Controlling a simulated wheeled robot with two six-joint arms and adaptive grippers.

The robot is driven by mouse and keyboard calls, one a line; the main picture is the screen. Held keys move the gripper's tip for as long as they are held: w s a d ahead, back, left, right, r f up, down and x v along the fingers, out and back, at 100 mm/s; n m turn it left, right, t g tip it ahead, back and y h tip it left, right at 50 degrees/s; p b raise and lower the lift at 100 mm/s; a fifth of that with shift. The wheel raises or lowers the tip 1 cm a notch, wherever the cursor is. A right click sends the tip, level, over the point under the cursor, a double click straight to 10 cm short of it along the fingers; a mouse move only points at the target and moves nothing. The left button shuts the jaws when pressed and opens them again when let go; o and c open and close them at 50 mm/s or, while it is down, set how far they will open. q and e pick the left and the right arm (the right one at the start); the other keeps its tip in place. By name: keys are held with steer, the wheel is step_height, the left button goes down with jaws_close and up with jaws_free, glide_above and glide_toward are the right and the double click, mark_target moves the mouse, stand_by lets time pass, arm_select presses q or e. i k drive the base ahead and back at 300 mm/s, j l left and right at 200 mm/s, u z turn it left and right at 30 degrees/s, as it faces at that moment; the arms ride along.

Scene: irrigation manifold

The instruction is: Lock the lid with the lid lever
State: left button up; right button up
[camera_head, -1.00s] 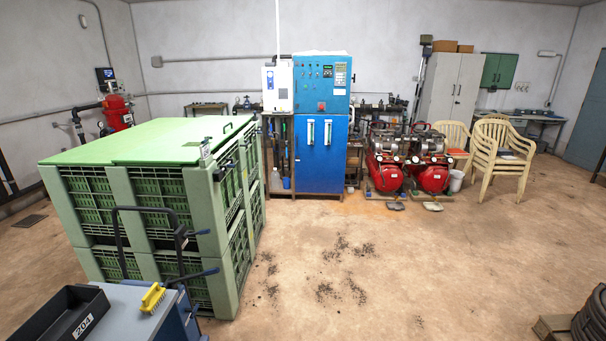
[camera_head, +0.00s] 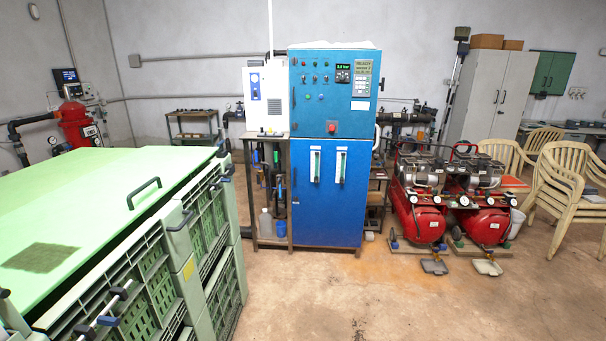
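A large pale green lid (camera_head: 85,190) lies over the green slatted crate (camera_head: 180,255) at the left of the head view. The lid has a black bar handle (camera_head: 145,192) near its right edge and a darker square patch near the front. A thin grey bar with dark ends (camera_head: 104,312) shows at the crate's near side, low on the left. I cannot tell whether this bar is the lid lever, nor whether the lid is locked. The near left part of the lid and crate is cut off by the frame. Neither of my grippers is in view.
A blue control cabinet (camera_head: 330,150) stands ahead, with a side table (camera_head: 269,240) at its left. Red compressors (camera_head: 418,215) and stacked cream chairs (camera_head: 570,185) stand to the right. A red tank (camera_head: 77,125) is behind the crate. The floor (camera_head: 420,305) at the front right is clear.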

mark_target(220, 144)
steer(key=i+l+u, duration=0.2)
steer(key=i+u, duration=0.25)
steer(key=i, duration=0.3)
steer(key=i+l+u, duration=0.5)
steer(key=i, duration=0.2)
steer(key=i+l+u, duration=0.45)
steer(key=i+l, duration=0.2)
steer(key=i+l+u, duration=0.4)
steer(key=l+u, duration=0.2)
steer(key=i+l+u, duration=0.15)
steer(key=l+u, duration=0.15)
steer(key=l, duration=0.2)
steer(key=i+l+u, duration=0.1)
steer(key=l+u, duration=0.5)
steer(key=l, duration=0.25)
